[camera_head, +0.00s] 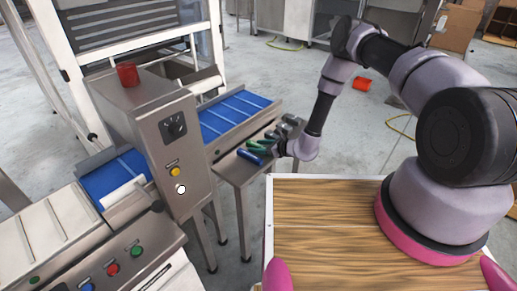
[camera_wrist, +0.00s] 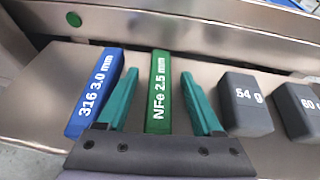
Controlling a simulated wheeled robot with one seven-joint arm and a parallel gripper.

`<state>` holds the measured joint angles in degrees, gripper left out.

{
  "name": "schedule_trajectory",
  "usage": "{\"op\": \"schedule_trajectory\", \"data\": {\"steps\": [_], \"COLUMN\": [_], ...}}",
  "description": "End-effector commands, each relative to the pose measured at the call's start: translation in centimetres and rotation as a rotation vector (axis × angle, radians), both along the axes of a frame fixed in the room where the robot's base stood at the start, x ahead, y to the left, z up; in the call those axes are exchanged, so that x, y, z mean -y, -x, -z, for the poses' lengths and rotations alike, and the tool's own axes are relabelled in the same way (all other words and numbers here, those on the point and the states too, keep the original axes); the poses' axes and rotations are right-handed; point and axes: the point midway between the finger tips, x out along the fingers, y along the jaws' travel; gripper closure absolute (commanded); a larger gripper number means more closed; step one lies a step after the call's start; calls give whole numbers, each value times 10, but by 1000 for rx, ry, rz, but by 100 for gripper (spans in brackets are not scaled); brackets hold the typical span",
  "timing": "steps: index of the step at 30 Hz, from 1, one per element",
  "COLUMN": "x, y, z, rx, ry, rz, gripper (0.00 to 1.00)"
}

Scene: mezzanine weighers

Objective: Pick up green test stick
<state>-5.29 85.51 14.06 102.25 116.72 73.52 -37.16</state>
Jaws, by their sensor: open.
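The green test stick (camera_wrist: 159,90), marked "NFe 2.5 mm", lies on a metal shelf in the wrist view. My gripper (camera_wrist: 158,75) is open, with one teal finger on each side of the stick. Small gaps show between the stick and both fingers. In the head view, my gripper (camera_head: 268,143) is low over the small metal side table, and I cannot clearly tell the green stick from the fingers there.
A blue stick (camera_wrist: 93,92) marked "316 3.0 mm" lies close left of my left finger. A dark block (camera_wrist: 245,104) marked "54 g" stands right of my right finger, with another dark block (camera_wrist: 298,112) beyond. The blue conveyor belt (camera_head: 232,112) runs behind the side table (camera_head: 237,172).

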Motion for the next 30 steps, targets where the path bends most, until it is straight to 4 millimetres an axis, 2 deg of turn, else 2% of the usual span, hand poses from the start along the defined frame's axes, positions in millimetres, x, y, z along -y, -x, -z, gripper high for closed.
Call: {"op": "schedule_trajectory", "data": {"steps": [1,2,6,7,16,20,23,30], "x": [0,0,0,0,0,0,0,0], "y": [0,0,0,0,0,0,-1,-1], "z": [0,0,0,0,-1,-9,-22,-71], "rx": [0,0,0,0,1,1,3,3], "ry": [0,0,0,0,0,0,-1,0], "rz": [0,0,0,0,0,0,-1,-1], "gripper": [32,40,94,100,100,100,100,100]}}
